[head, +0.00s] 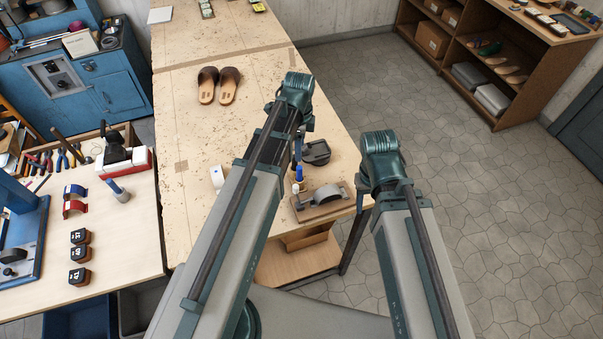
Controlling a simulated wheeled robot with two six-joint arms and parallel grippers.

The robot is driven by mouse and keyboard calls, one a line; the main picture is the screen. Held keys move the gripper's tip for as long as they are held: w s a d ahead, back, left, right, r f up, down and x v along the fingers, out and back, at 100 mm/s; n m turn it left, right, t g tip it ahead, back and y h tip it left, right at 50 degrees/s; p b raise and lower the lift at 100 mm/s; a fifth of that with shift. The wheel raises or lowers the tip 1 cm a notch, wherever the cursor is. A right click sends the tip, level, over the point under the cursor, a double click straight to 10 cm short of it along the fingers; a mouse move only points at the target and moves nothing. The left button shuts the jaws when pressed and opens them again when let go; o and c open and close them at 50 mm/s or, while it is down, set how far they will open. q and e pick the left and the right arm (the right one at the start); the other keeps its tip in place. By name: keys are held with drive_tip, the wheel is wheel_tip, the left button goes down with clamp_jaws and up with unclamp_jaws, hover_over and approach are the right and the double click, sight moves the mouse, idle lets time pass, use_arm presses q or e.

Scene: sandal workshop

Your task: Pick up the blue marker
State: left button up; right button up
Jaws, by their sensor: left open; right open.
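I cannot make out a blue marker for certain. On the left bench, a short blue cylinder with a grey end (118,192) lies by a red and white box. My two arms reach up from the bottom of the head view, the left one over the table and the right one past its right edge.
Brown sandals (219,85) lie on the far part of the table. A dark tray (316,152) and a tape dispenser-like tool (325,197) are near its right edge. The left bench (130,255) holds tools and several black blocks. Open floor (460,170) lies right.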

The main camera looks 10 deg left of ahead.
sight(299, 173)
use_arm(q)
wheel_tip(299, 173, down, 8)
drive_tip(key=b, duration=0.8)
drive_tip(key=shift+f, duration=0.2)
wheel_tip(299, 173, down, 5)
drive_tip(key=b, duration=0.5)
drive_tip(key=shift+f, duration=0.2)
drive_tip(key=shift+r, duration=0.1)
clamp_jaws()
